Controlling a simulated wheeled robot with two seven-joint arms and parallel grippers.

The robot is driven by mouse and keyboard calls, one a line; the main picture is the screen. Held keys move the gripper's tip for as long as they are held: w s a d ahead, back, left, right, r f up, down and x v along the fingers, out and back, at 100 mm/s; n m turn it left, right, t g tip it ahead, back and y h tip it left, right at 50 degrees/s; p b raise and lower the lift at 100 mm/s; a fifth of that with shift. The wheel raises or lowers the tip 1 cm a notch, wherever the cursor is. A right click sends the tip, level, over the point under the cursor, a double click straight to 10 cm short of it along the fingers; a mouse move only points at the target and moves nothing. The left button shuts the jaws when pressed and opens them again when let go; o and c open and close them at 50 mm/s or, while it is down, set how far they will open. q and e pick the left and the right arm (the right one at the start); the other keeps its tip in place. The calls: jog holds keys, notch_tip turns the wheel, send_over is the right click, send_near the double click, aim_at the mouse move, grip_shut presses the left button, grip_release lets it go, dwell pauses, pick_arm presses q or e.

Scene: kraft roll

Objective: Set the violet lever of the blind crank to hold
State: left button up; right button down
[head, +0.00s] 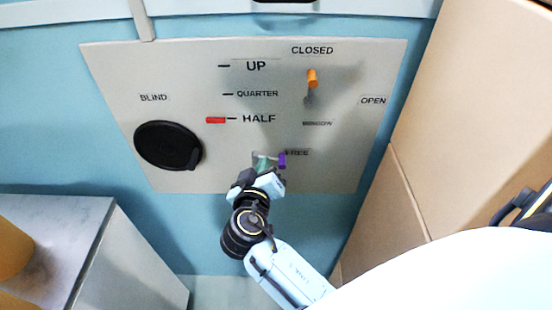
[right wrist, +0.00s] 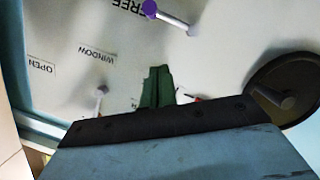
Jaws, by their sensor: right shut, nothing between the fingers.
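The violet lever (head: 282,160) is low on the grey panel in the head view, its tip beside the partly covered FREE label (head: 298,153). In the right wrist view the violet knob (right wrist: 149,8) sits on a grey shaft at the top edge, pointing toward FREE. The black round blind crank (head: 168,145) is at the panel's left. My right gripper (head: 264,163) is in front of the panel's lower part, close to the lever. Its green fingers (right wrist: 157,88) are shut and empty, apart from the lever in the wrist view. No HOLD label is readable. My left gripper is not seen.
An orange-tipped lever (head: 312,78) stands higher on the panel, between CLOSED and WINDOW. A red marker (head: 215,120) is at HALF. Cardboard-coloured boxes (head: 480,110) rise at the right. A grey-topped cabinet (head: 70,235) stands at lower left.

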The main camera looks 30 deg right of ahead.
aim_at(275, 160)
jog(key=p+x, duration=0.1)
jog(key=x, duration=0.5)
jog(key=shift+w+r, duration=0.1)
jog(key=shift+r, duration=0.05)
jog(key=f, duration=0.1)
jog(key=d+f, duration=0.1)
jog(key=s+f+p, duration=0.1)
jog(key=shift+s+d, duration=0.1)
jog(key=shift+d, duration=0.15)
jog(key=shift+d+f, duration=0.15)
jog(key=shift+f, duration=0.2)
